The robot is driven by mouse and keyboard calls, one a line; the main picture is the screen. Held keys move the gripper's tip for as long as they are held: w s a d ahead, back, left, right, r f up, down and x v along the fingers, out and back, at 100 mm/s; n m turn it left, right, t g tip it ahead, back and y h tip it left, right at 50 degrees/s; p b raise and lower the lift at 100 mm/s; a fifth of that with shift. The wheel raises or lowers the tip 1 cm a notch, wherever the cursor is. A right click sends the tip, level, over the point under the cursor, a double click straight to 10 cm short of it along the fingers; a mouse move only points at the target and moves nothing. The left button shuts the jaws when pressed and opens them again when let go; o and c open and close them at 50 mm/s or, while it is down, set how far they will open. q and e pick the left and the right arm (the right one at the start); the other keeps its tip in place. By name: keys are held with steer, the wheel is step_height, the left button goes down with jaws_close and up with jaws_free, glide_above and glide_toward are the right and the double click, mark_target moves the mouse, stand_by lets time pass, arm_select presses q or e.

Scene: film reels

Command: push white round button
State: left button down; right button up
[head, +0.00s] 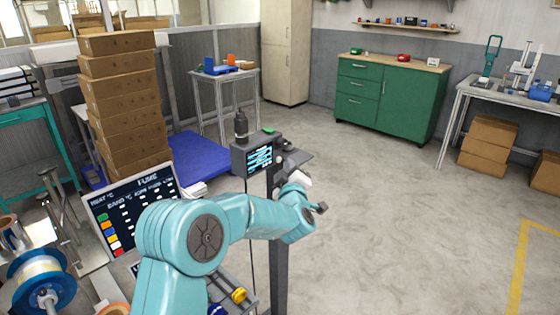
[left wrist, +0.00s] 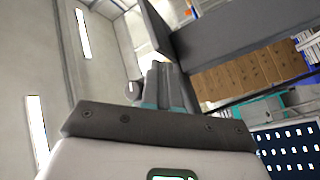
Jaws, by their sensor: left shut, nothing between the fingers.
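My left gripper (head: 284,165) is at the grey post, just right of the screen box, and is partly hidden by my own arm. In the left wrist view its fingers (left wrist: 161,76) are together, with nothing between them. A small pale round thing (left wrist: 132,89) shows just left of the fingers; I cannot tell whether it is the white round button. No white round button can be made out in the head view. I cannot tell whether the fingertips touch anything. My right gripper is not in view.
The screen box (head: 257,155) with a dark bottle (head: 241,127) on top stands on the post. A tall stack of cartons (head: 125,100) and a sign board (head: 135,208) are at the left. A green cabinet (head: 390,97) stands behind. Open floor lies to the right.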

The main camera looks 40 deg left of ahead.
arm_select(q)
steer(key=shift+a, duration=0.1)
steer(key=shift+a+b, duration=0.3)
steer(key=shift+a, duration=0.05)
steer(key=shift+a, duration=0.4)
stand_by(0.5)
steer(key=shift+d+b, duration=0.15)
steer(key=shift+b, duration=0.15)
steer(key=shift+d, duration=0.65)
